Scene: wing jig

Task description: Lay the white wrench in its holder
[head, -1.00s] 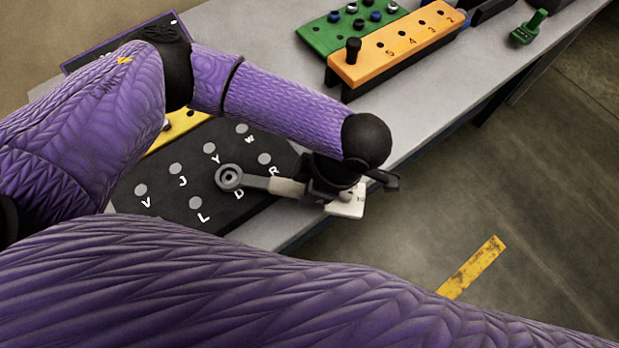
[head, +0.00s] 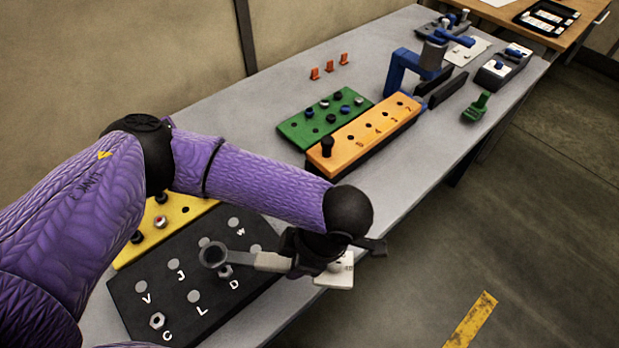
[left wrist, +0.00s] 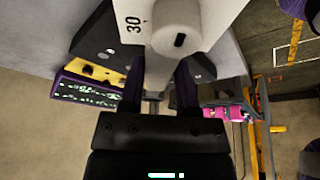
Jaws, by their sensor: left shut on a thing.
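My left gripper (head: 315,255) is shut on the handle of the white wrench. The wrench has a grey ring end (head: 213,255) at the left and a white labelled end (head: 336,274) beyond the gripper, over the table's front edge. In the left wrist view the white end (left wrist: 203,18) reads 30 and has a round knob, past my fingers (left wrist: 159,90). I cannot tell which fixture is the wrench's holder. My right gripper is not in view.
A yellow block (head: 185,213) lies behind the black board. An orange numbered block (head: 365,133) and a green board (head: 300,130) stand further along the grey table (head: 270,88). Blue fixtures (head: 400,75) and a green part (head: 476,107) are beyond. Floor is open at right.

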